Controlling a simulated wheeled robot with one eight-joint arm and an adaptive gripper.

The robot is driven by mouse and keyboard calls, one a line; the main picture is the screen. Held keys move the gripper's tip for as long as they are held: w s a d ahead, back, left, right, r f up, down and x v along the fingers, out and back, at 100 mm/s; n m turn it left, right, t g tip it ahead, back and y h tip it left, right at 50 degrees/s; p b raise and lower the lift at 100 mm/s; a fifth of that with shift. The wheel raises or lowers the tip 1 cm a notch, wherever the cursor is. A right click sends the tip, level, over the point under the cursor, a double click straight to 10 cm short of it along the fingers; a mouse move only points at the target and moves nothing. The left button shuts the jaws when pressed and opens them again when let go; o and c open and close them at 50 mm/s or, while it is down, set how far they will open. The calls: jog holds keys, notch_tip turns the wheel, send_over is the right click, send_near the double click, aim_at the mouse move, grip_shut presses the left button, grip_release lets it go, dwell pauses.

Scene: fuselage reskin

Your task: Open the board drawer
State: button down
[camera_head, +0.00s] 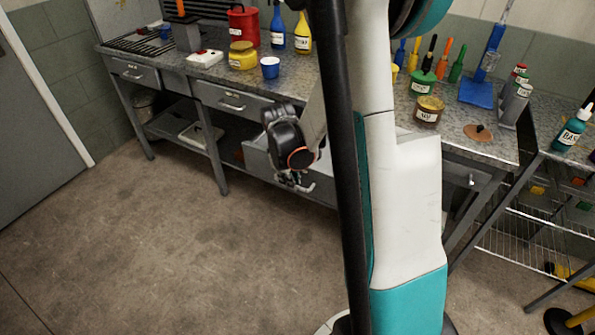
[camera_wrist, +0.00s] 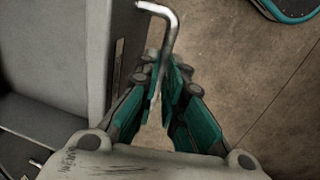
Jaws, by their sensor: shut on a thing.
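A grey bench drawer (camera_head: 257,160) under the worktop stands out from the bench front, partly hidden behind my arm. No label shows on it, so I cannot tell by name that it is the board drawer. Its bent metal handle (camera_wrist: 170,22) shows in the wrist view, beside the grey drawer front (camera_wrist: 88,50). My gripper (camera_wrist: 168,85) is shut on the handle, with the teal finger pads on both sides of the bar. In the head view my gripper (camera_head: 292,180) is at the drawer's front, low over the floor.
A shut drawer (camera_head: 232,100) and another (camera_head: 133,73) sit to the left. Jars, bottles and tools stand on the worktop (camera_head: 315,95). A wire shelf (camera_head: 520,235) is at the right. The floor (camera_head: 180,225) in front of the bench is clear.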

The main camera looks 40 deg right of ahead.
jog(key=shift+s+a, duration=0.35)
jog(key=shift+a, duration=0.4)
jog(key=c, duration=1.7)
grip_release()
jog(key=shift+r, duration=0.1)
jog(key=r, duration=0.4)
jog(key=a+r, duration=0.1)
jog(key=r, duration=0.2)
jog(key=a+r, duration=0.1)
jog(key=r, duration=0.3)
jog(key=shift+s+r, duration=0.3)
jog(key=shift+s, duration=0.1)
